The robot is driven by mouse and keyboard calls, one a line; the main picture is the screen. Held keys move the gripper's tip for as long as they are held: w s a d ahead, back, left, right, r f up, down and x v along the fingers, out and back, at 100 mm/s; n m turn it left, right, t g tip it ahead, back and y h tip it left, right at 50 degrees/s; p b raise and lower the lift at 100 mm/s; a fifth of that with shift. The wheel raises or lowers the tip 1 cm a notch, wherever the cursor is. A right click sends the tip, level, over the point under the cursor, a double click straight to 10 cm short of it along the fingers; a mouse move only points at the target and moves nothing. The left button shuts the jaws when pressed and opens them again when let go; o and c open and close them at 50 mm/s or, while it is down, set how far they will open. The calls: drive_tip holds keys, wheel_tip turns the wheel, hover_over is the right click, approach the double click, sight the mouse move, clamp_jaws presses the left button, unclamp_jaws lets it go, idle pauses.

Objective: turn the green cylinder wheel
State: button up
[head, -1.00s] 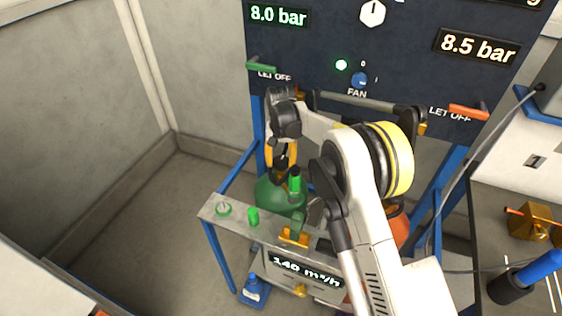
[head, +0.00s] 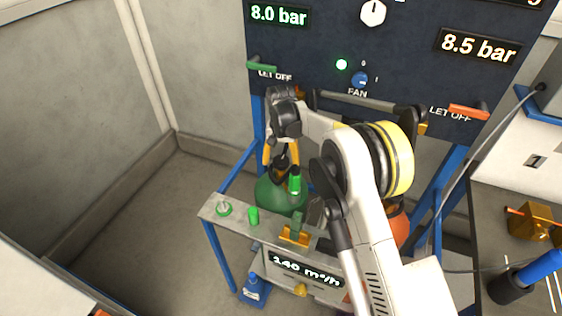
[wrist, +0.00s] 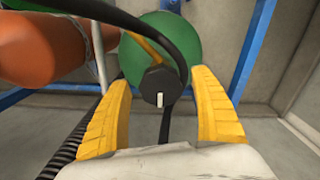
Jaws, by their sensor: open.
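The green cylinder (head: 272,196) stands behind the narrow bench in the head view. It also shows in the wrist view (wrist: 195,42) as a rounded green body. Its wheel is a dark knob with a white mark (wrist: 160,84), in the middle of the wrist view. My gripper (wrist: 160,78) is open, with one yellow finger on each side of the wheel. A gap shows between the wheel and each finger. In the head view my gripper (head: 281,158) is above the cylinder, and the wheel is partly hidden between the fingers.
An orange cylinder (wrist: 45,40) lies left in the wrist view, with black hoses near the wheel. Blue frame posts (head: 222,258) and a bench (head: 238,222) with green fittings stand in front. The panel (head: 310,60) rises behind. Floor at left is clear.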

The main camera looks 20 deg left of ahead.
sight(281, 161)
wheel_tip(281, 161, up, 12)
idle(0.4)
drive_tip(key=s+d+r+t, duration=0.1)
drive_tip(key=s+d+r, duration=0.2)
drive_tip(key=d+r, duration=0.4)
drive_tip(key=s+d+r+m+t+y, duration=0.1)
drive_tip(key=s+d+r, duration=0.3)
drive_tip(key=d, duration=0.6)
drive_tip(key=s+d+r+t, duration=0.1)
drive_tip(key=s+d+r, duration=0.2)
drive_tip(key=d+r, duration=0.45)
drive_tip(key=s+d+f+t, duration=0.2)
drive_tip(key=s+d+f, duration=0.1)
drive_tip(key=s+d, duration=0.5)
drive_tip(key=s+d+f+m+t+h, duration=0.1)
drive_tip(key=s+d+f, duration=0.3)
drive_tip(key=s+d, duration=0.4)
drive_tip(key=s+t, duration=0.1)
drive_tip(key=s, duration=0.3)
drive_tip(key=shift+d, duration=0.15)
